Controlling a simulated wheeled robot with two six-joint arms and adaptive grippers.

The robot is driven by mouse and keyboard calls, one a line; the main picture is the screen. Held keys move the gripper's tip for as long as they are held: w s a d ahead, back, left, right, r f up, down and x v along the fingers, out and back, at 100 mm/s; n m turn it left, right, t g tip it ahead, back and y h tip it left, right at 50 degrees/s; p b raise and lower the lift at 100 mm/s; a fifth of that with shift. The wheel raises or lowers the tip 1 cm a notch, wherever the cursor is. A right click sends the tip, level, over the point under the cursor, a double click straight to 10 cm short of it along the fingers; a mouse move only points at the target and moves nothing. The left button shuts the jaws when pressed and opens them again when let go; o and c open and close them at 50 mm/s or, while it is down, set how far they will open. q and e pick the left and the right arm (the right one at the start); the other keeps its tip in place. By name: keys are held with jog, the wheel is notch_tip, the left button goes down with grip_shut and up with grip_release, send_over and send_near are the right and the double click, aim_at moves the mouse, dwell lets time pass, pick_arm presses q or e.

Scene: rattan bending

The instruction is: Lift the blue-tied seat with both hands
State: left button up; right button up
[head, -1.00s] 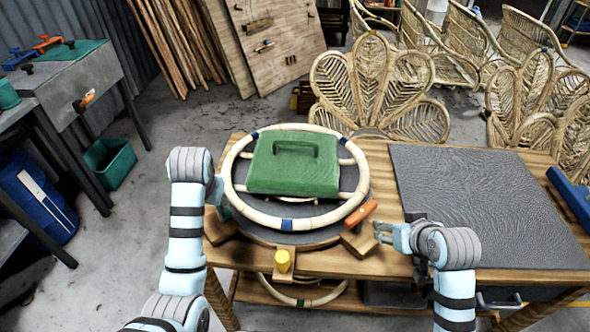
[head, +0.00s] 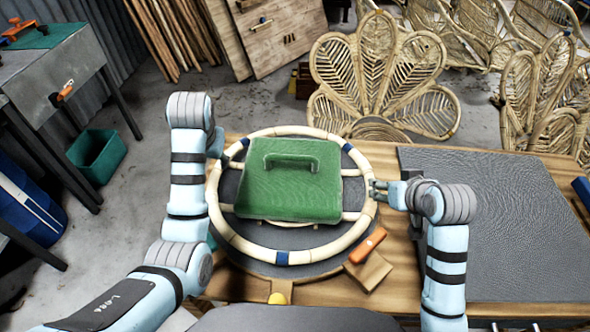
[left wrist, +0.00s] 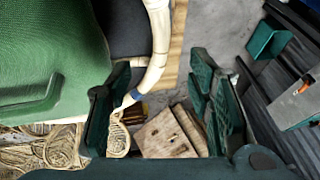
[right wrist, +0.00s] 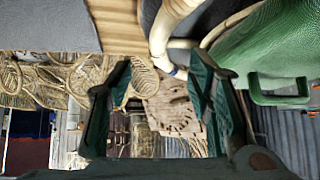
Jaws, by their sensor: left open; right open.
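The blue-tied seat, a pale round rattan ring (head: 240,245) with blue ties, lies flat on a dark round plate on the wooden table. A green block with a handle (head: 290,182) rests inside it. My left gripper (head: 216,145) is at the ring's left rim, partly hidden by my arm. In the left wrist view, its open fingers (left wrist: 165,100) have the ring (left wrist: 158,45) close by the left finger. My right gripper (head: 378,190) is open at the ring's right rim. In the right wrist view, the ring (right wrist: 160,38) shows beyond its fingers (right wrist: 160,92); contact is unclear.
An orange-handled clamp (head: 367,245) sits on a wooden block (head: 370,270) by the ring's front right. A grey mat (head: 480,225) covers the table's right side. Rattan chairs (head: 380,75) stand behind. A green bin (head: 95,157) is on the floor at left.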

aim_at(215, 176)
pick_arm(q)
jog(key=x, duration=1.3)
jog(key=shift+w+f, duration=0.1)
jog(key=shift+f, duration=0.25)
pick_arm(e)
jog(key=x, duration=1.3)
jog(key=shift+w+f, duration=0.2)
jog(key=shift+w, duration=0.1)
jog(key=shift+s+r, duration=0.1)
pick_arm(q)
jog(key=shift+r, duration=0.1)
jog(key=shift+c, duration=1.2)
pick_arm(e)
jog(key=shift+c, duration=1.2)
pick_arm(q)
grip_shut()
pick_arm(e)
grip_shut()
pick_arm(q)
jog(key=shift+a, duration=0.1)
